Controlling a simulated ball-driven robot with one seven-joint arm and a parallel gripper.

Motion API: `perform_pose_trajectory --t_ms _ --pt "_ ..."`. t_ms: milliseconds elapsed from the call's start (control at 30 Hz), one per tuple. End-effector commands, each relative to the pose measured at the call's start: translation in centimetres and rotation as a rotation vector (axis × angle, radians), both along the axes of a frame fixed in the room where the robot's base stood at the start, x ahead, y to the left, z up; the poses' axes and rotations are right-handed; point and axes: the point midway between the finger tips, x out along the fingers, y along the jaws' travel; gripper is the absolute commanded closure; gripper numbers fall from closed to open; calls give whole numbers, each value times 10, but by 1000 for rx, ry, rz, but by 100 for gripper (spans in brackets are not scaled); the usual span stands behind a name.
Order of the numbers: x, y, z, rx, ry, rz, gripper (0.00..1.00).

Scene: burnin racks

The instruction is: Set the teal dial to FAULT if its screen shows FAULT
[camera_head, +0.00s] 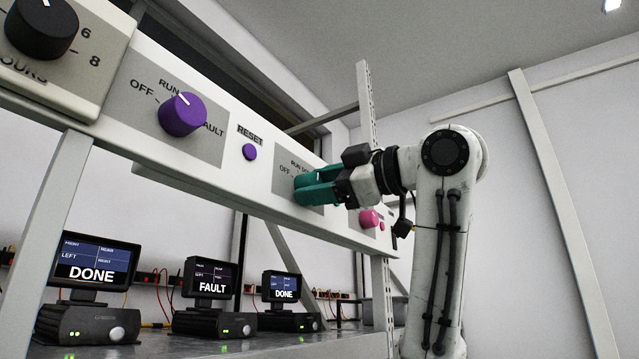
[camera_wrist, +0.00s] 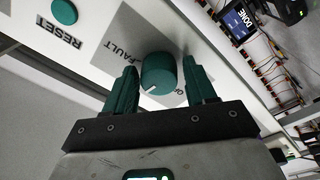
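The teal dial (camera_wrist: 159,72) shows in the wrist view on a grey plate of the white panel, with FAULT at its left and part of OFF at its lower right. Its white mark points to the lower left, away from FAULT; the label there is hidden by my gripper. My gripper (camera_wrist: 163,78) is open, one finger on each side of the dial, with a gap at the right. In the head view my gripper (camera_head: 298,187) covers most of the dial. Below the panel, screens read DONE (camera_head: 95,262), FAULT (camera_head: 211,278) and DONE (camera_head: 282,287).
A purple dial (camera_head: 182,115) and purple RESET button (camera_head: 250,152) are left of my gripper; a pink dial (camera_head: 370,219) is right. A black dial (camera_head: 40,28) is at the far left. A teal button (camera_wrist: 64,12) marked RESET shows in the wrist view. A rack post (camera_head: 366,115) rises behind.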

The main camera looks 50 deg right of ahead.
Motion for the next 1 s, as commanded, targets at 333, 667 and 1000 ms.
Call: perform_pose_trajectory --t_ms 333,667,1000 --pt "0 1 2 -2 -4 2 31" --pt "-39 -1 -3 -4 -8 0 31" --pt "-96 -5 -7 -3 -6 0 31"
